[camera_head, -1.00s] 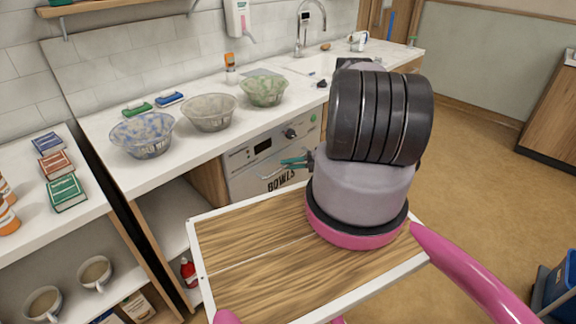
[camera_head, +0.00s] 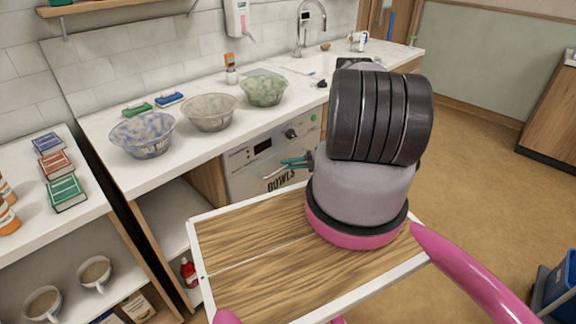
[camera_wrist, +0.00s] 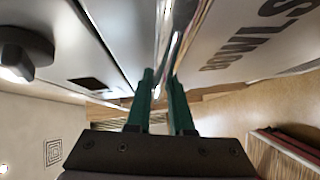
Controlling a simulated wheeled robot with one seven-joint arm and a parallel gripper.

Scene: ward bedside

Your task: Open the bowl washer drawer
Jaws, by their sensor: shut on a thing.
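The bowl washer (camera_head: 245,160) is a pale machine under the counter, with a dark display, a black knob and the word BOWLS on its drawer front (camera_head: 272,188). A thin metal handle (camera_head: 274,176) runs across that front. My gripper (camera_head: 287,163) has green fingers and is shut on the handle. In the wrist view, the handle (camera_wrist: 164,45) passes between the fingertips of my gripper (camera_wrist: 161,80), and the lettered drawer front (camera_wrist: 235,45) is at the right. My arm hides the washer's right side. I cannot tell how far the drawer stands out.
Three patterned bowls, blue (camera_head: 143,134), grey (camera_head: 209,112) and green (camera_head: 263,91), stand on the counter (camera_head: 105,130) above. A shelf unit with books and cups is at the left. My own wooden-topped tray is in front. Open floor (camera_head: 485,165) lies to the right.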

